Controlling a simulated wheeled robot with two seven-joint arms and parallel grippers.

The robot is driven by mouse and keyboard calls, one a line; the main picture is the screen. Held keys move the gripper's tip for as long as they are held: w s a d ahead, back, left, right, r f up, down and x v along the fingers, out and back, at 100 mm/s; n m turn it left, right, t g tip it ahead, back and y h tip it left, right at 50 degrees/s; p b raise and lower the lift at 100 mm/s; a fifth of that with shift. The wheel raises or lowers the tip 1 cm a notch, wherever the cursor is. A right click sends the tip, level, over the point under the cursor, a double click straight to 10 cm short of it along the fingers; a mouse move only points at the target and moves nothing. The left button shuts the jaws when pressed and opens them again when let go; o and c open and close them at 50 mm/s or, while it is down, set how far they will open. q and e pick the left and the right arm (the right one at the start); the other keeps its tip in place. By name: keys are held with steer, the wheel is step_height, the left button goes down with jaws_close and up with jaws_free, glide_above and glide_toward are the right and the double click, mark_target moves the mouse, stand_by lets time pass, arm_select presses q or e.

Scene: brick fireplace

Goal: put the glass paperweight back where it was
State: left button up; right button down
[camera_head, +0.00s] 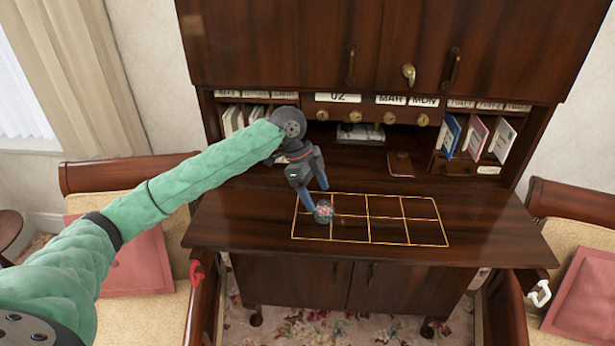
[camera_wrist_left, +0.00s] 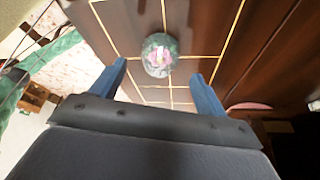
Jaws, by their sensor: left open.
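The glass paperweight (camera_head: 323,211) is a small rounded ball with pink and green inside. It rests on the desk top (camera_head: 480,237), within the left part of a yellow-lined grid (camera_head: 370,243). My left gripper (camera_head: 317,196) is open, with its blue fingers pointing down at the paperweight. In the left wrist view the paperweight (camera_wrist_left: 160,55) sits beyond and between the two fingertips (camera_wrist_left: 160,72), with space on both sides. Whether a finger touches it I cannot tell. My right gripper is not in view.
The desk's back has cubbyholes with books (camera_head: 450,137) and cards. A dark red notebook (camera_head: 400,164) lies behind the grid. The grid's right part is clear.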

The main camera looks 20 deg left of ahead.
arm_select(q)
steer(key=b+v, duration=0.2)
steer(key=v, duration=0.5)
steer(key=shift+r, duration=0.2)
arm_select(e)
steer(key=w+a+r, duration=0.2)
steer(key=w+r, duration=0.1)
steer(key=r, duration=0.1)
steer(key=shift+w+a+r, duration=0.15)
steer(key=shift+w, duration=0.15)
